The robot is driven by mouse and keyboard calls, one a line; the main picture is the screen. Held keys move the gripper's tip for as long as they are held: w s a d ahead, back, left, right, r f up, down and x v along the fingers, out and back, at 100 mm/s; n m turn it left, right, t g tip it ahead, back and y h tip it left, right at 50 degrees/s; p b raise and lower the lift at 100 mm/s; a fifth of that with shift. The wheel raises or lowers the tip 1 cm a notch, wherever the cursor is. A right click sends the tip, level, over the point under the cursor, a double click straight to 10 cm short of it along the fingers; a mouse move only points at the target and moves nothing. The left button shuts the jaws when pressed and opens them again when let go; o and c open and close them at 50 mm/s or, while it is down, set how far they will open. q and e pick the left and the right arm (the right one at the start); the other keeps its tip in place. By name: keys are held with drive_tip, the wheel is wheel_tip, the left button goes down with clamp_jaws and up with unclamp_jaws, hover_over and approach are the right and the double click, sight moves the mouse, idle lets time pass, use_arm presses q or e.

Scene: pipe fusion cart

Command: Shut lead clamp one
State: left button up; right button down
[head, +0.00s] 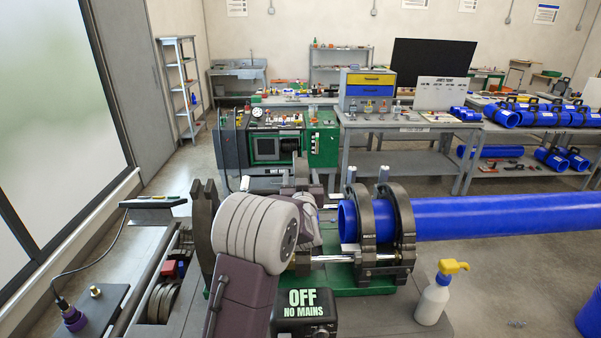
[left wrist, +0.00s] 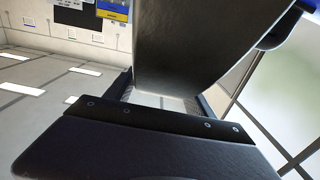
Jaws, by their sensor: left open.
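The fusion machine holds a blue pipe (head: 480,217) in two dark ring clamps, a nearer-the-end one (head: 366,232) and one to its right (head: 405,220). Both rings stand around the pipe. Another dark upright clamp part (head: 203,220) stands at the machine's left. No label shows which is lead clamp one. My left arm crosses the machine's middle in the head view and hides much of it and of its own gripper. In the left wrist view my left gripper (left wrist: 165,98) is open, its fingers apart, with a large dark slab (left wrist: 190,45) close ahead; I cannot tell what the slab is.
A control box reading "OFF NO MAINS" (head: 305,309) is in front of the machine. A white spray bottle (head: 433,298) with a yellow head stands at right. A green control unit (head: 322,145) and a bench (head: 410,127) are behind. A corded tool (head: 75,318) lies at lower left.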

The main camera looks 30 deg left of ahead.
use_arm(q)
drive_tip(key=shift+w+d, duration=0.15)
drive_tip(key=shift+d, duration=0.1)
drive_tip(key=shift+c, duration=0.6)
drive_tip(key=shift+a, duration=0.1)
drive_tip(key=c, duration=0.9)
drive_tip(key=shift+c, duration=0.2)
